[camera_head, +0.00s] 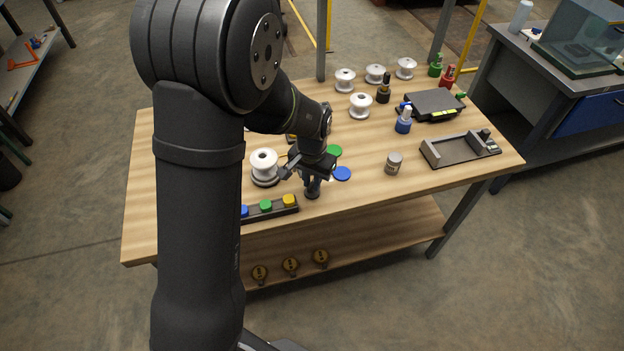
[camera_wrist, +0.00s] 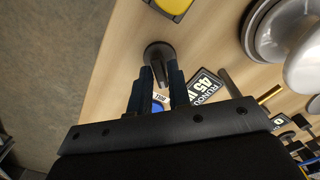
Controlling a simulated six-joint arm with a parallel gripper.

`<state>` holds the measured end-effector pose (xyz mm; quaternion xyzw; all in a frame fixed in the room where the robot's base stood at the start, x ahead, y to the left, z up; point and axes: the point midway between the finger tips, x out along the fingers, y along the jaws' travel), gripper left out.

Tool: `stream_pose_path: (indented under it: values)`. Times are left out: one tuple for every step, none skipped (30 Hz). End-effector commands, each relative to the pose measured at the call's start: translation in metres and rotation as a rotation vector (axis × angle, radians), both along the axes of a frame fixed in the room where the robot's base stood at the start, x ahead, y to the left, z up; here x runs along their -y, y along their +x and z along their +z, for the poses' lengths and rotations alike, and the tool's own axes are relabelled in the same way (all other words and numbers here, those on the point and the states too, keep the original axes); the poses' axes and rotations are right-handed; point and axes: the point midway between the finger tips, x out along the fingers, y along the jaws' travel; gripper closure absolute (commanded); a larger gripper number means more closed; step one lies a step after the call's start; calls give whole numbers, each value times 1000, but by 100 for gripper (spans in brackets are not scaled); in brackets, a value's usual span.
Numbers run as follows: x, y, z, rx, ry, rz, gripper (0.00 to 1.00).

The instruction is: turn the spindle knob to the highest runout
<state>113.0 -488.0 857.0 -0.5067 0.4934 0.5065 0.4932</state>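The dark spindle knob (camera_head: 312,193) stands near the front edge of the table. In the wrist view its round base and raised grip bar (camera_wrist: 158,52) show just beyond my fingertips. My gripper (camera_head: 314,183) points down over the knob. In the wrist view its two fingers (camera_wrist: 160,72) lie on either side of the grip bar; whether they press on it I cannot tell. A white insulator (camera_head: 264,161) stands on a dark base left of my gripper. A card reading "RUNOUT 45" (camera_wrist: 206,88) lies beside the knob; the rest of its text is covered.
A rail with blue, green and yellow buttons (camera_head: 266,207) lies to the left along the front edge. Blue (camera_head: 342,173) and green (camera_head: 334,151) discs lie behind my gripper. A grey can (camera_head: 393,163) and a dark tray (camera_head: 458,151) stand at the right.

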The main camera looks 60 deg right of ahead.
Motion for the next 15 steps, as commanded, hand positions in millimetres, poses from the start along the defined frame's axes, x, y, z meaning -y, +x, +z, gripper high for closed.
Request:
stream_pose_path:
  values:
    - [0,0,0,0,0,0,93]
    - [0,0,0,0,0,0,99]
    - [0,0,0,0,0,0,100]
    - [0,0,0,0,0,0,100]
    - [0,0,0,0,0,0,100]
    - [0,0,0,0,0,1,100]
    - [0,0,0,0,0,3,100]
    - [0,0,0,0,0,9,100]
    - [0,0,0,0,0,23,100]
    - [0,0,0,0,0,37,100]
    - [0,0,0,0,0,57,100]
    - [0,0,0,0,0,87,100]
    - [0,0,0,0,0,111,100]
    - [0,0,0,0,0,137,100]
    - [0,0,0,0,0,171,100]
